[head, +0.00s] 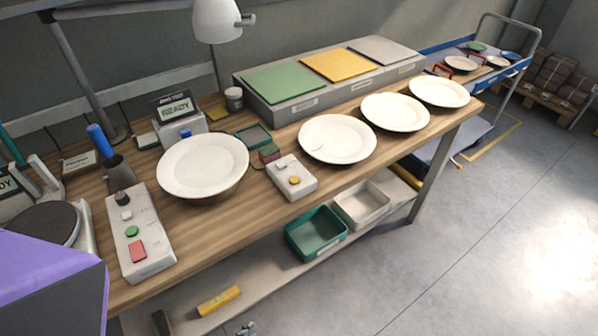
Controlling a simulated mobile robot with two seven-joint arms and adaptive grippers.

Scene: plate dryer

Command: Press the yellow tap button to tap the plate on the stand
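Behind that plate, a small display unit (176,109) reads READY. Neither of my grippers can be made out in the head view.
A long grey box (295,101) with green, yellow and grey panels stands behind. Another control box (139,232) has green and red buttons. A lamp (217,20) hangs above.

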